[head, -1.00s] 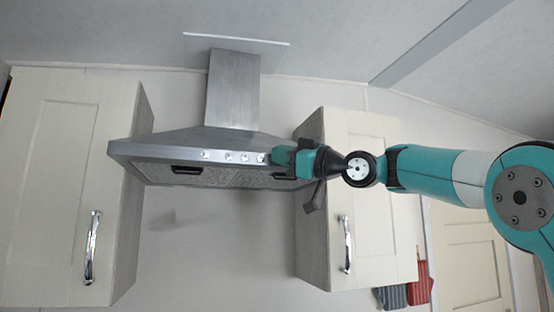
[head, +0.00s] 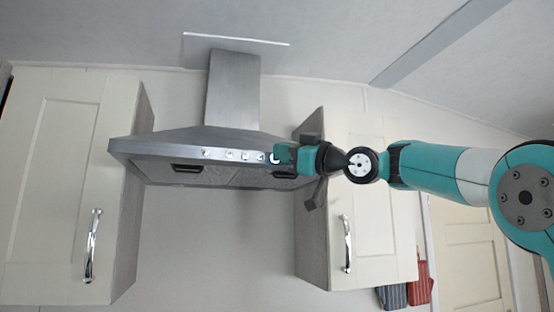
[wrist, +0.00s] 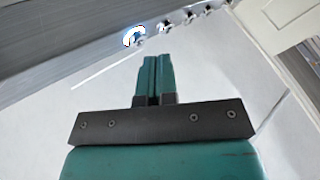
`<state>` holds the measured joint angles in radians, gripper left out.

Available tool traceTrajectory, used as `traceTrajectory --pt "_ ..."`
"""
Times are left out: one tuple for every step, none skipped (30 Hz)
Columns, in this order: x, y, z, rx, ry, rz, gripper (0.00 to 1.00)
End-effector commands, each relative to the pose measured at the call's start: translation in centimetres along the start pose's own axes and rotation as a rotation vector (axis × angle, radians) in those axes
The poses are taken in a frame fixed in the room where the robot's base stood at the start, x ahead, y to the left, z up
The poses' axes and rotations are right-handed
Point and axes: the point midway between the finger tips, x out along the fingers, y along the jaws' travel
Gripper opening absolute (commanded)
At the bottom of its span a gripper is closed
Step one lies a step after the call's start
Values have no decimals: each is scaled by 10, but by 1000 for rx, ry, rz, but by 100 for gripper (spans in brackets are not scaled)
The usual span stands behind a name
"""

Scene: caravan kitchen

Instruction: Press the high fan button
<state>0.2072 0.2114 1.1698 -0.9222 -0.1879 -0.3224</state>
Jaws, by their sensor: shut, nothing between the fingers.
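The range hood (head: 185,142) has a row of small round buttons along its steel front edge. The rightmost button (head: 275,158) in the head view has a bright ring; in the wrist view this lit button (wrist: 134,37) is at the left end of the row. The other buttons (head: 245,156) show no such ring. No labels are readable, so I cannot tell which is the high fan button. My gripper (head: 280,154) is shut and empty at the right end of the row. In the wrist view its fingertips (wrist: 157,60) are just below the lit button, apparently apart from it.
Cream wall cabinets with chrome handles flank the hood, one at left (head: 60,180) and one at right (head: 365,200), close to my gripper. The steel chimney (head: 233,90) rises above the hood. Red and grey cloths (head: 420,287) hang at lower right.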

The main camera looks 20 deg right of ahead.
Motion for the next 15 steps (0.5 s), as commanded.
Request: traceTrajectory --pt "-4 -3 0 -2 1 0 0" --pt "-6 -5 -1 -2 1 0 0" --pt "-9 -7 -2 -2 1 0 0" --pt "-11 -9 -4 -2 1 1 0" --pt "-14 -11 -5 -3 1 1 0" --pt "-17 -13 -8 -3 1 1 0" --pt "-19 -14 -9 -2 1 1 0" --pt "-21 -16 -11 -2 1 1 0" --pt "-24 -18 -13 -2 1 1 0" --pt "-26 -20 -15 -3 1 1 0" --pt "-28 -21 -16 -2 0 0 0" --pt "-31 -24 -18 -2 1 0 0" --pt "-33 -25 -20 -2 1 0 0" --pt "-35 -26 -22 -2 1 0 0" --pt "-37 -28 -24 -2 1 0 0"
